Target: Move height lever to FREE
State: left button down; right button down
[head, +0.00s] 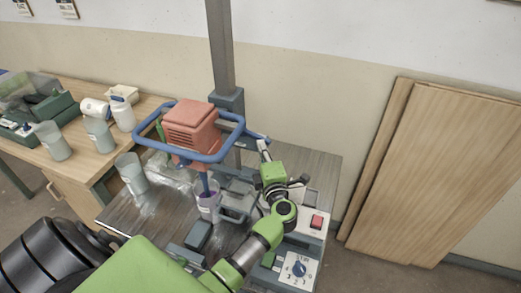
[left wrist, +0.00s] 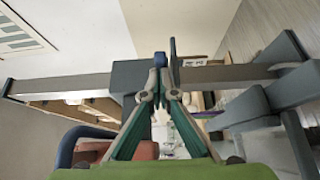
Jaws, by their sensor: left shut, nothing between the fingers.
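The mixer has a red motor head (head: 192,125) inside a blue loop handle (head: 146,122). A grey clamp block (head: 229,100) sits on its upright column (head: 221,45); the block also shows in the left wrist view (left wrist: 127,78). A short blue bar (head: 254,137), which may be the height lever, sticks out right of the column. My left gripper (head: 262,145) is at its end, shut and empty. In the left wrist view the closed fingertips (left wrist: 159,82) are by a small blue tip (left wrist: 160,60); I cannot tell whether they touch. My right gripper is not in view.
A bucket (head: 208,205) stands under the mixer shaft, another (head: 131,172) to its left. A control box with red switch (head: 317,221) and a dial box (head: 299,269) are at the right. Wooden boards (head: 440,170) lean on the wall.

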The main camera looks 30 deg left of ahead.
pick_arm(q)
jog(key=w, duration=0.1)
jog(key=w+d, duration=0.1)
jog(key=shift+w+n+g+y, duration=0.3)
jog(key=shift+w+g, duration=0.1)
jog(key=shift+s, duration=0.1)
jog(key=shift+a, duration=0.1)
